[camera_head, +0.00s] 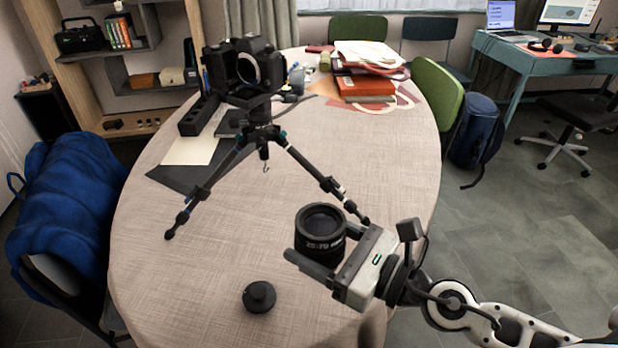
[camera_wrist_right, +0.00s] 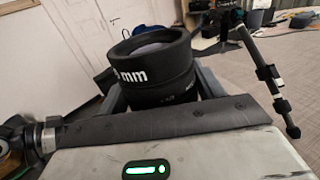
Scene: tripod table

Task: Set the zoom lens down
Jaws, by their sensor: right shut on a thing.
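The zoom lens (camera_head: 321,229) is a black cylinder with white markings, upright in my right gripper (camera_head: 327,249) near the table's right front. My right gripper is shut on it, one finger on each side. In the right wrist view the lens (camera_wrist_right: 150,62) stands between the fingers. I cannot tell whether its base touches the table (camera_head: 200,275). A camera body (camera_head: 243,68) without a lens sits on a black tripod (camera_head: 262,132) on the table, behind and left of the lens. My left gripper is not in view.
A small round black piece (camera_head: 259,296) lies at the table's front, left of my gripper. Papers and books (camera_head: 366,88) are piled at the back. A dark folder (camera_head: 185,175) lies left of the tripod. Bare tabletop surrounds the lens, with a tripod foot close behind it.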

